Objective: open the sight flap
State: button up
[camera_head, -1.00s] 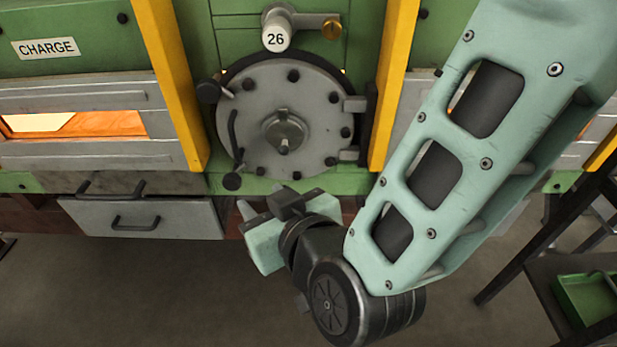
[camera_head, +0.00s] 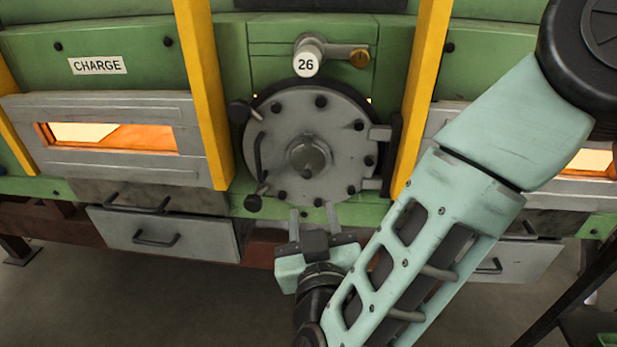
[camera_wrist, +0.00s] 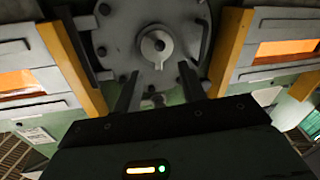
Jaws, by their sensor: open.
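A grey round door (camera_head: 340,122) with bolts around its rim is set in the green furnace front. At its centre is a small round cover (camera_head: 308,157), which also shows in the wrist view (camera_wrist: 156,45) with a short tab. I cannot tell for sure that this cover is the sight flap; it lies flat against the door. My gripper (camera_head: 313,213) is open and empty, just below the door's lower edge. In the wrist view its two fingers (camera_wrist: 160,78) stand apart, either side of the tab in the picture, with no contact visible.
A glowing window (camera_head: 110,137) and drawer (camera_head: 165,236) lie left.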

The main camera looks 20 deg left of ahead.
aim_at(308, 177)
jog(key=p+x, duration=0.1)
jog(key=x, duration=0.9)
jog(key=shift+f, duration=0.1)
grip_shut()
